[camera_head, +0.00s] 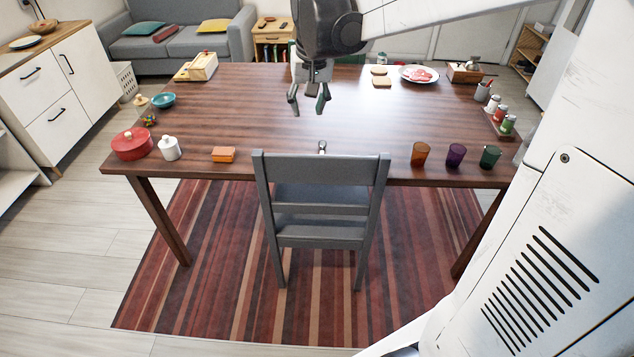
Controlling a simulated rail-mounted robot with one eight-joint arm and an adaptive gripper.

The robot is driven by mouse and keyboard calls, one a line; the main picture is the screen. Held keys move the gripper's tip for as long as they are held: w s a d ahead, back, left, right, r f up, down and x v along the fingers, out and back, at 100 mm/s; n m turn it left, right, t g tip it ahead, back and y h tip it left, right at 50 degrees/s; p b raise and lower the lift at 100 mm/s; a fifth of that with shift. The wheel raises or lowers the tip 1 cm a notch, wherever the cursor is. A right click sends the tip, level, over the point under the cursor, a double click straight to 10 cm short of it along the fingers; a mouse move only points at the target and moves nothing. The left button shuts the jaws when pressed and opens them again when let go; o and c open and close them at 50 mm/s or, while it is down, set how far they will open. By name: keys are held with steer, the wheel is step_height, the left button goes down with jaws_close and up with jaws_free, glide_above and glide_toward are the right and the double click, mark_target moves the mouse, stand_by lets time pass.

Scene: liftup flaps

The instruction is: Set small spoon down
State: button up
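A small, shiny metal piece (322,147) lies on the near part of the wooden table (230,115), just behind the chair's top rail. It may be the small spoon, but it is too small and partly hidden by the chair to be sure. My gripper (309,101) hangs over the middle of the table, pointing down, beyond the metal piece. Its two dark fingers are spread apart and I see nothing between them. I cannot tell its exact height above the table.
A grey chair (320,166) stands at the near edge. An orange block (223,155), a white jar (169,148) and a red pot (132,144) are at left. Orange (420,154), purple (455,155) and green (490,157) cups stand at right. The table's middle is clear.

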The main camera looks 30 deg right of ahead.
steer(key=s+a+n+t, duration=0.1)
steer(key=s+a, duration=0.3)
steer(key=s, duration=0.7)
steer(key=s+a+n+t, duration=0.2)
steer(key=s+a+t, duration=0.1)
steer(key=s, duration=0.8)
steer(key=shift+a+f, duration=0.45)
steer(key=shift+a, duration=0.45)
steer(key=shift+o, duration=0.4)
steer(key=shift+s+a+f, duration=0.1)
steer(key=shift+s+f, duration=0.05)
steer(key=shift+s, duration=0.2)
